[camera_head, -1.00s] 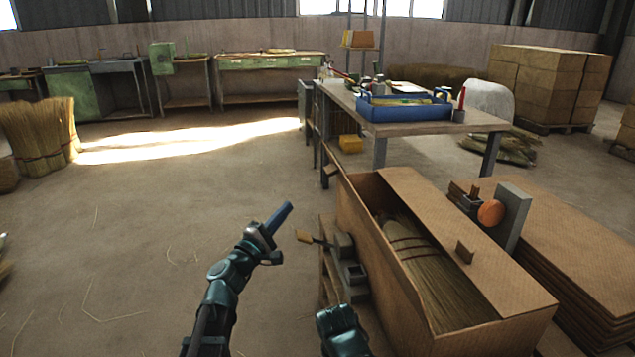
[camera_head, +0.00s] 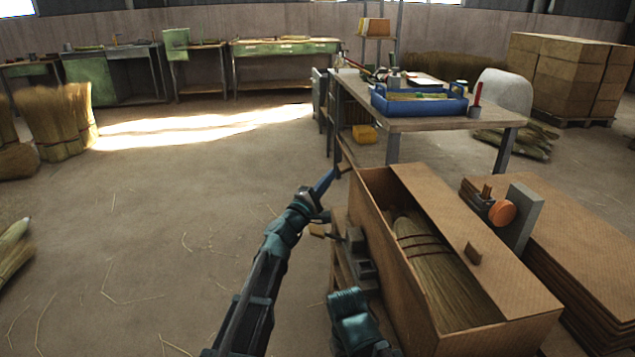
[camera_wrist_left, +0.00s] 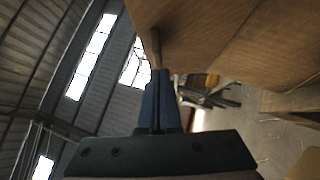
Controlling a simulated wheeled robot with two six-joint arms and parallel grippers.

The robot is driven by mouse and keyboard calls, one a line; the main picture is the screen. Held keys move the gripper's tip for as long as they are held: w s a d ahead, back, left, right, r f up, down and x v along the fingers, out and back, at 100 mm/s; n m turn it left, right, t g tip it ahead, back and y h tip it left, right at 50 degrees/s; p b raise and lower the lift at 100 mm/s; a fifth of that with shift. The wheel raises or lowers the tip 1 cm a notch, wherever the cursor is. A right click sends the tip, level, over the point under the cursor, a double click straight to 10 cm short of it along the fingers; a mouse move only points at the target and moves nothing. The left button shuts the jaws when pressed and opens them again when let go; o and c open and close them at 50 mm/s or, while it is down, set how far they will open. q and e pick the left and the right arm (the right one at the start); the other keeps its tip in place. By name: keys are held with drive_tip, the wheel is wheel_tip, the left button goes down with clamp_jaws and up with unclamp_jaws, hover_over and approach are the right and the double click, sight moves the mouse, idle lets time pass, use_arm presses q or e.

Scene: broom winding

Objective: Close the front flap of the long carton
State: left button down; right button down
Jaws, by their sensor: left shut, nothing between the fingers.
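The long carton (camera_head: 374,232) stands at the lower right in the head view, with a bound broom (camera_head: 440,270) lying inside. One long flap (camera_head: 460,235) with a small tab (camera_head: 473,253) lies slanted over its right side; the top gap on the left is open. Another small tab (camera_head: 345,168) sticks out at the far left corner. My left gripper (camera_head: 331,177) is shut and empty, its tips close to that tab. In the left wrist view the fingertips (camera_wrist_left: 160,75) are just below a tab (camera_wrist_left: 155,45) on a brown board (camera_wrist_left: 215,35); contact is unclear. My right gripper is out of view.
A grey clamp-like device (camera_head: 358,255) sits beside the carton's left side. A stack of flat cardboard (camera_head: 575,250) lies right, with a grey block and orange disc (camera_head: 502,212). A workbench (camera_head: 425,124) with a blue tray (camera_head: 415,106) stands behind.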

use_arm(q)
drive_tip(key=shift+d+r, duration=0.1)
drive_tip(key=shift+d, duration=0.3)
